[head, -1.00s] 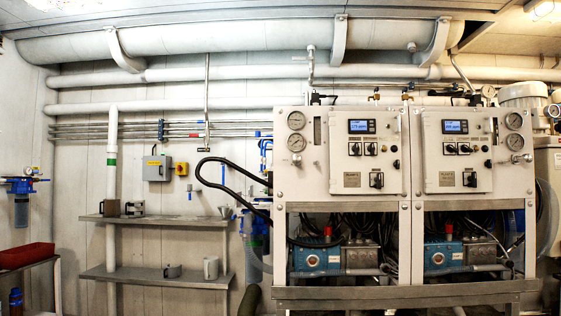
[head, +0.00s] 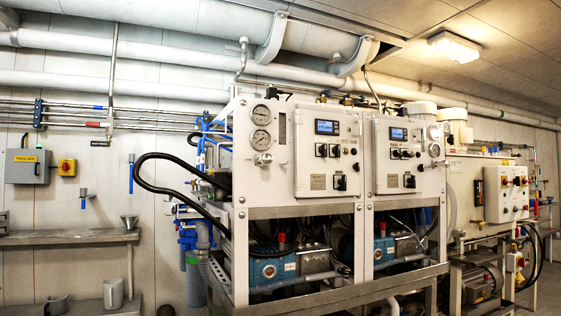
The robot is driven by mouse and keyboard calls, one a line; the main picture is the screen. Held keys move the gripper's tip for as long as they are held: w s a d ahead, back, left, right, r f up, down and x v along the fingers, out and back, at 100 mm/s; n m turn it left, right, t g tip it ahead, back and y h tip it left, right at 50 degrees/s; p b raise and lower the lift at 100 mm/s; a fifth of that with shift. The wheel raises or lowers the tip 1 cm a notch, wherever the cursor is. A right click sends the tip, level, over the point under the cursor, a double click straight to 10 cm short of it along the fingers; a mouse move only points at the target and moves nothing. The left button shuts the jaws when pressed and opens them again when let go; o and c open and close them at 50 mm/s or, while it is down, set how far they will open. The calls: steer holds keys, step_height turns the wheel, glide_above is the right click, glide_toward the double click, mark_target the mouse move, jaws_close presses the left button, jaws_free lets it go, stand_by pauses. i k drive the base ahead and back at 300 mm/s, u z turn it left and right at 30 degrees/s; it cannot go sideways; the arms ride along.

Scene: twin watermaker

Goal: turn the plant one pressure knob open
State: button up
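Two white watermaker panels stand side by side on a grey metal frame: the left panel (head: 328,152) and the right panel (head: 400,154). I cannot read which is plant one. Left of the left panel's door, a small silver knob (head: 263,159) sits below two round gauges (head: 260,127). A similar knob (head: 435,166) sits at the right panel's right edge. How far either knob is turned is too small to tell. Each door has a lit display, small dark switches and a larger black switch below. My gripper is not in view.
Blue pumps (head: 274,268) and black hoses fill the frame's lower part. A thick black hose (head: 150,188) loops out left of the panels. Metal shelves (head: 70,238) stand at the left. A white control box (head: 506,194) stands at the right. Little floor shows.

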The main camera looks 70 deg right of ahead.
mark_target(265, 159)
steer(key=z, duration=0.85)
steer(key=i, duration=0.8)
steer(key=z, duration=0.85)
